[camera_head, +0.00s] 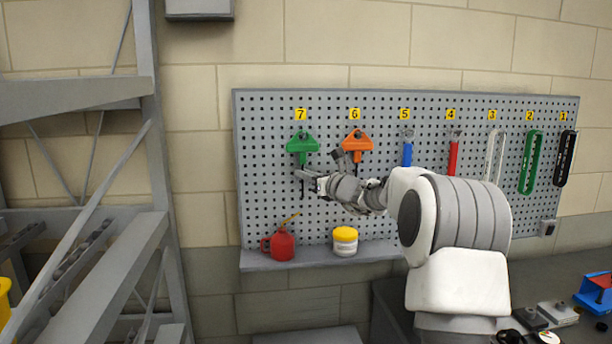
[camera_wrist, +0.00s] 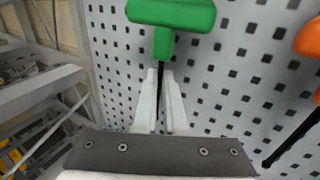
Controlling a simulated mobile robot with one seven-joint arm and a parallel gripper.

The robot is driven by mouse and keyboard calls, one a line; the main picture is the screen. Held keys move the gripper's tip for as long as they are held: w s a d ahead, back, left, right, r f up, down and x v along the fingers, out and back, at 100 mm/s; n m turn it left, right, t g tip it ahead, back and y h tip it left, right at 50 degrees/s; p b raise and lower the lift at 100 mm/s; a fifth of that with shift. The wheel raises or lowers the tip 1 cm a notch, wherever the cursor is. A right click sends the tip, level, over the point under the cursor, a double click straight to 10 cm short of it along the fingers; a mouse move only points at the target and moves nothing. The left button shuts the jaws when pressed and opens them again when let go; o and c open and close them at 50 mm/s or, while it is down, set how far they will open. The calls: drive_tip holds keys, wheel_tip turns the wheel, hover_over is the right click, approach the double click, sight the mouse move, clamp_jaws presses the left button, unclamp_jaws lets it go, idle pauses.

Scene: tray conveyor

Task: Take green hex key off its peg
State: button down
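The green hex key (camera_head: 302,146) hangs on the pegboard under label 7, with its T-shaped handle at the top and its dark shaft pointing down. In the wrist view the green handle (camera_wrist: 170,14) is at the top centre, just beyond my fingertips. My gripper (camera_head: 304,175) reaches in from the right, below the handle. In the wrist view, my gripper's pale fingers (camera_wrist: 160,78) are close together on both sides of the black shaft and appear shut on it. The peg itself is hidden behind the handle.
An orange hex key (camera_head: 355,145) hangs close by on the right, under label 6. A red oil can (camera_head: 279,245) and a yellow-lidded jar (camera_head: 345,241) stand on the ledge below. A grey metal frame (camera_head: 155,130) stands to the left.

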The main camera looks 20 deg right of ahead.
drive_tip(key=shift+s+r, duration=0.15)
drive_tip(key=shift+r, duration=0.15)
idle(0.6)
drive_tip(key=shift+s, duration=0.15)
drive_tip(key=shift+s+a+r+b, duration=0.1)
drive_tip(key=shift+s+b, duration=0.35)
drive_tip(key=shift+s+a+r, duration=0.1)
drive_tip(key=shift+s+r, duration=0.1)
drive_tip(key=shift+s, duration=0.15)
idle(0.3)
drive_tip(key=shift+s+a+r, duration=0.1)
drive_tip(key=shift+s+r, duration=0.2)
drive_tip(key=shift+s, duration=0.25)
drive_tip(key=shift+s+b, duration=0.15)
drive_tip(key=shift+b, duration=0.25)
drive_tip(key=s+a+b, duration=0.1)
drive_tip(key=s+b, duration=0.2)
drive_tip(key=s, duration=0.3)
drive_tip(key=shift+a+r, duration=0.15)
drive_tip(key=shift+r, duration=0.05)
idle(1.3)
idle(0.5)
